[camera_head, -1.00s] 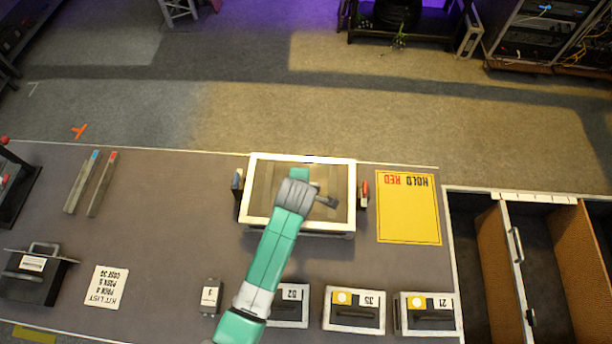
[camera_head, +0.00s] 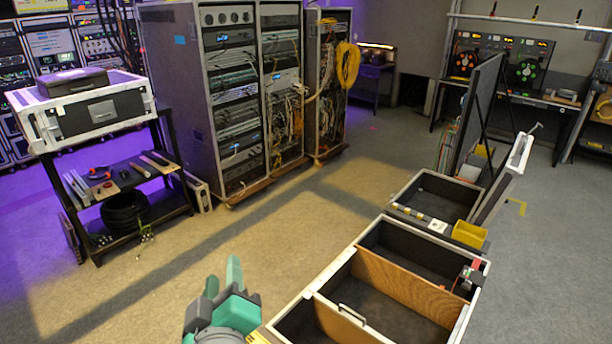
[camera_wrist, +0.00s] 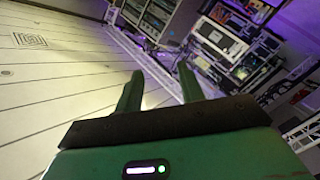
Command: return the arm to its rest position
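My gripper (camera_head: 222,275) shows at the lower edge of the head view, green and grey, with its fingers pointing up. It is in front of bare floor, left of the open case with compartments. In the wrist view my gripper (camera_wrist: 158,85) has its two green fingers apart with nothing between them. The rest of my arm is mostly out of the head view.
The open divided case (camera_head: 345,262) stands at the lower right, with an open lidded case (camera_head: 410,190) behind it. Equipment racks (camera_head: 220,90) stand at the back. A black cart (camera_head: 165,190) is at left. The floor (camera_head: 140,290) between is clear.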

